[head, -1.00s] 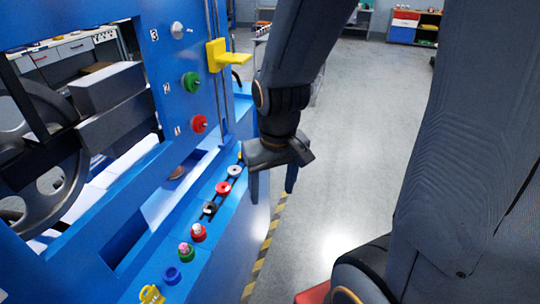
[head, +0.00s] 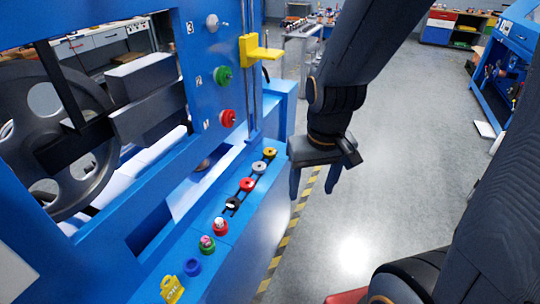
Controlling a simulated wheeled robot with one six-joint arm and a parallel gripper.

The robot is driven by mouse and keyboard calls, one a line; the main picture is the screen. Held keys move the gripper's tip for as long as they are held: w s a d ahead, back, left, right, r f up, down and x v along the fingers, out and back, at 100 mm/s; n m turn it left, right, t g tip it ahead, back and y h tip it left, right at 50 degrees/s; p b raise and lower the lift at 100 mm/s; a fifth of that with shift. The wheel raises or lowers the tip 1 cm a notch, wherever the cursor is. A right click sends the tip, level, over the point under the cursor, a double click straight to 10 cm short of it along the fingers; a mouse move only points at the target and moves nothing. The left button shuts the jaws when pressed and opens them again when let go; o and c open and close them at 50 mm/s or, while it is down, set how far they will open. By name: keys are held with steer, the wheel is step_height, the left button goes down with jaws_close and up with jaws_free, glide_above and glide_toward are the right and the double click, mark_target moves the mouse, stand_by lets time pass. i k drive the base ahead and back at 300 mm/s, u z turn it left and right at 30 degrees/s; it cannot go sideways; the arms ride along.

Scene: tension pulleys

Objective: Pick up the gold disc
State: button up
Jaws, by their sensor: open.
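My gripper (head: 312,192) hangs fingers down to the right of the ledge, apart from the disc. Its two dark fingers are spread and nothing is between them.
A yellow padlock (head: 172,289) is at the near end. A yellow bracket (head: 258,50) juts out above. Open floor (head: 400,150) lies right.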

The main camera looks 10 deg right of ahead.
mark_target(269, 153)
steer(key=u, duration=0.05)
steer(key=k, duration=0.5)
steer(key=z, duration=1.55)
steer(key=i, duration=1.3)
steer(key=u, duration=2.65)
steer(key=i, duration=0.5)
steer(key=z, duration=0.05)
